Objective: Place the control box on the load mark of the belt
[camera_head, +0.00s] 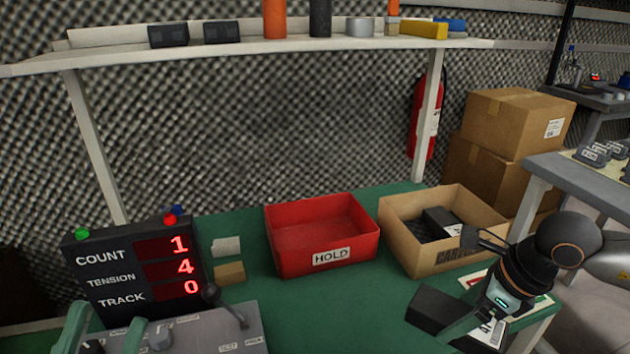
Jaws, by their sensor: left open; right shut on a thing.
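A black control box (432,309) is at the lower right, by the near edge of the green tabletop. My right gripper (462,325) is shut on it; the gripper's black body hides part of it. I cannot tell whether the box touches the surface. A similar black box (440,221) with a white label is in the open cardboard carton (400,236). My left gripper (106,328) seems to show at the lower left, its two grey-green fingers apart and empty, in front of the display. I cannot make out the belt or its load mark.
A red HOLD bin (290,262) stands left of the carton. A COUNT, TENSION and TRACK display (110,275) and a grey panel with a lever (235,328) are at the left. A loaded shelf (260,46) spans above. The green tabletop (345,310) is clear before the bin.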

